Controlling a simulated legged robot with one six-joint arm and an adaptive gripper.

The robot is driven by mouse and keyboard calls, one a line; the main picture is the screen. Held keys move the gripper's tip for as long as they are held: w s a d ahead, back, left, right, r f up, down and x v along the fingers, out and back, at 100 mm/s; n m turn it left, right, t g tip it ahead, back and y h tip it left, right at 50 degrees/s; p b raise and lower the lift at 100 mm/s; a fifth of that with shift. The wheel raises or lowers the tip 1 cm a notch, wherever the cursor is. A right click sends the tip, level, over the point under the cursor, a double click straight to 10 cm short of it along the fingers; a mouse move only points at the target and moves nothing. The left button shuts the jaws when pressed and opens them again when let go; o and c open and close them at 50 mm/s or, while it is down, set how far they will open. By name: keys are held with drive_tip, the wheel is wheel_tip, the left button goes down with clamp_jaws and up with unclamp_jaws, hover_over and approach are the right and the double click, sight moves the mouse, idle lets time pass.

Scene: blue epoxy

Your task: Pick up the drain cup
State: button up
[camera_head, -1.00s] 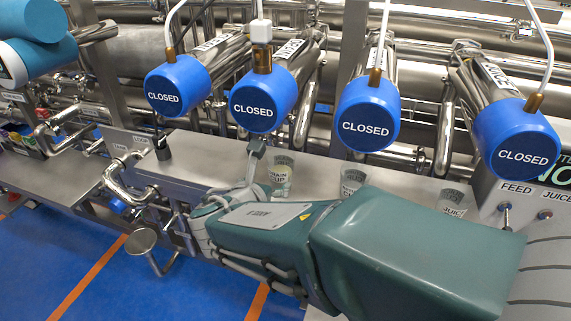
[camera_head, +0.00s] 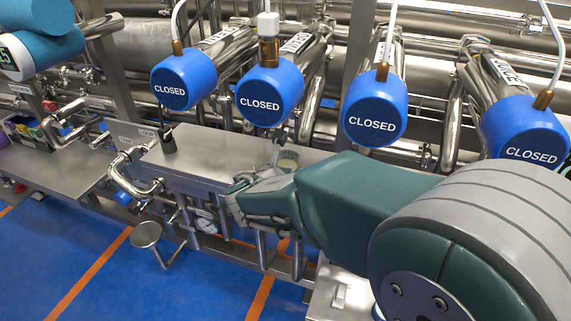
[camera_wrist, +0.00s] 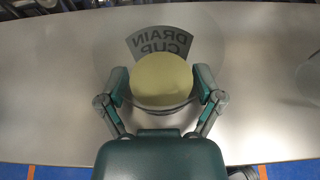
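The drain cup (camera_wrist: 162,78) is a clear cup with pale yellow contents, upright on the steel bench. Its "DRAIN CUP" label (camera_wrist: 160,41) reads mirrored in the wrist view. In the head view the cup (camera_head: 288,158) is partly hidden by my arm. My gripper (camera_wrist: 161,84) is lowered around the cup, with one dark green finger on each side. The fingers are spread wide, with only narrow gaps beside the yellow contents. Whether they touch the clear wall is hard to tell. In the head view my gripper (camera_head: 277,150) is at the bench.
A clear round object (camera_wrist: 310,78) shows at the right edge of the wrist view. My arm hides the bench's right part.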

sight(281, 159)
drive_tip(key=c, duration=0.4)
drive_tip(key=shift+r, duration=0.55)
wheel_tip(281, 159, up, 2)
drive_tip(key=shift+r, duration=0.25)
drive_tip(key=s+a, duration=0.3)
drive_tip(key=s, duration=0.5)
drive_tip(key=s+a, duration=0.3)
drive_tip(key=s, duration=0.6)
